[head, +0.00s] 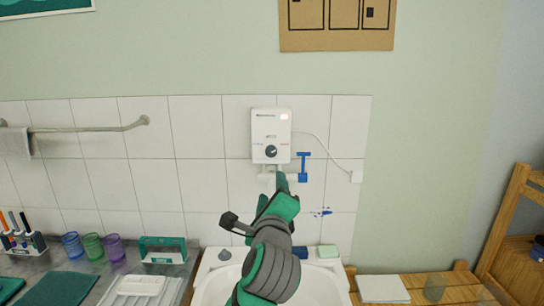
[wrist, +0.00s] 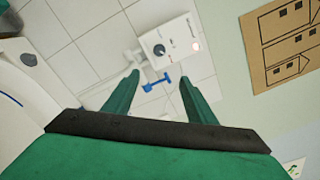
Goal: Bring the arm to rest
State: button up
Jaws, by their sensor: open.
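My arm reaches up over the sink (head: 210,285) toward the tiled wall. My gripper (head: 281,180) is at its upper end, just below the white wall heater in the head view. In the wrist view my gripper (wrist: 159,80) shows two green fingers spread apart with nothing between them. The blue handle (wrist: 156,83) below the heater (wrist: 168,42) appears beyond the gap between the fingertips. In the head view the blue handle (head: 303,167) is just right of the fingertips. I cannot tell whether a finger touches it. My forearm hides part of the sink.
The heater (head: 270,128) has a dark knob and a lit red spot. Cups (head: 92,247), a green-framed holder (head: 162,249) and a white tray (head: 140,287) stand on the left counter. A wooden table (head: 450,285) and shelf are at right.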

jog(key=s+d+f+n, duration=0.2)
jog(key=s+f+n, duration=0.35)
jog(key=f, duration=0.55)
jog(key=s+d+f+n+h, duration=0.15)
jog(key=s+f+n, duration=0.4)
jog(key=f, duration=0.55)
jog(key=s+d+f+n, duration=0.2)
jog(key=s+f+n, duration=0.3)
jog(key=f, duration=0.6)
jog(key=s+a+f+n+g+y, duration=0.1)
jog(key=s+f+n, duration=0.2)
jog(key=s+f, duration=0.35)
jog(key=s+a+f+n+y, duration=0.1)
jog(key=s+f+n, duration=0.2)
jog(key=s, duration=0.7)
jog(key=s+a+f+n+g, duration=0.1)
jog(key=s+a+n, duration=0.1)
jog(key=s, duration=1.5)
jog(key=shift+s+a+n+g, duration=0.2)
jog(key=shift+a+n+g, duration=0.15)
jog(key=shift+a, duration=0.4)
jog(key=shift+s+h, duration=0.1)
jog(key=shift+h, duration=0.15)
